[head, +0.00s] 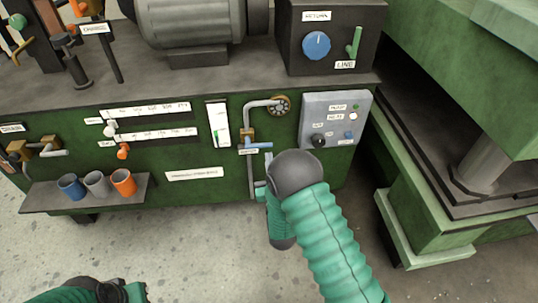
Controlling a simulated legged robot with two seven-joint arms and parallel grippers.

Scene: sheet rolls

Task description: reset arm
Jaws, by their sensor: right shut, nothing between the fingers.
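My right arm comes in from the lower right in a ribbed teal sleeve, with a dark rounded joint in front of the green cabinet. My right gripper (263,178) is partly hidden behind that joint, in front of the lower pipe. Its fingers are shut and nothing shows between them. The blue-handled valve (259,146) on the grey pipe is just above it; I cannot tell whether they touch. Only a piece of my left arm shows at the bottom left edge, and my left gripper is out of view.
The green cabinet (208,187) carries a grey control panel (335,107) right of the pipe. A shelf (40,203) with blue, grey and orange cups stands at left. A large green press (470,85) bounds the right. The concrete floor (190,250) in front is clear.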

